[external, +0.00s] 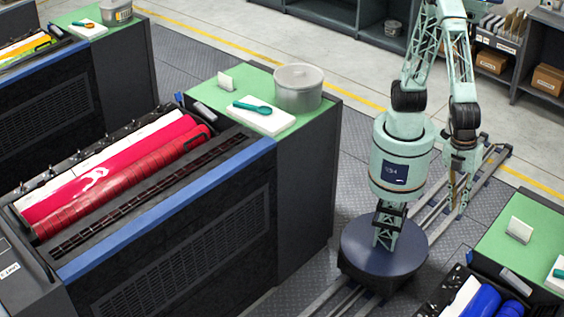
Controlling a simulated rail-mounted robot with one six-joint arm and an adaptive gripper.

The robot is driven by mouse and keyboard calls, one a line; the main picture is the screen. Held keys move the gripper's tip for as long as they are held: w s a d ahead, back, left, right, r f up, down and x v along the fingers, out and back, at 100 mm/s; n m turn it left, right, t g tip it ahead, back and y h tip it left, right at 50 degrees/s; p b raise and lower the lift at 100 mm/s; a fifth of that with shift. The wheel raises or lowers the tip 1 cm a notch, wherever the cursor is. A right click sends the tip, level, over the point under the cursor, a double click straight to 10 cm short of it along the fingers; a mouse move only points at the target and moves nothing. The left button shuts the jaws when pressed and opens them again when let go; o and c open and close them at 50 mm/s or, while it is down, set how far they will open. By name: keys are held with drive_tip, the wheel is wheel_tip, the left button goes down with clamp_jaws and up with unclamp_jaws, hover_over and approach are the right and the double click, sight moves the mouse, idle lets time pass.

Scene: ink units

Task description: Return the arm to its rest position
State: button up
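My arm stands on a round dark base, with a pale green body and lattice links that rise past the top edge and fold back down on the right. My gripper (458,200) hangs pointing down to the right of my body, above the rail. Nothing shows held in it. The fingers are small and seen at an angle, so their opening is not clear. The elbow at the top is cut off by the picture edge.
An ink unit with a red roller (120,175) stands left. A blue-roller unit (484,300) is bottom right. Shelves with boxes (491,61) stand behind. Floor beside the rail (480,185) is clear.

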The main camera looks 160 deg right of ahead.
drive_tip(key=s+d+r+n+t+b, duration=0.1)
drive_tip(key=s+d+r, duration=0.5)
drive_tip(key=s+d, duration=0.25)
drive_tip(key=s+d+r+n+t+b, duration=0.1)
drive_tip(key=s+d+r, duration=0.55)
drive_tip(key=d, duration=0.35)
drive_tip(key=s+d, duration=0.4)
drive_tip(key=s, duration=0.3)
drive_tip(key=s+d+f+n+h+b, duration=0.1)
drive_tip(key=s+d, duration=0.3)
drive_tip(key=s, duration=0.3)
drive_tip(key=s+d+t, duration=0.1)
drive_tip(key=s+d, duration=0.3)
drive_tip(key=s, duration=0.4)
drive_tip(key=shift+f+b, duration=0.35)
drive_tip(key=shift+b, duration=0.05)
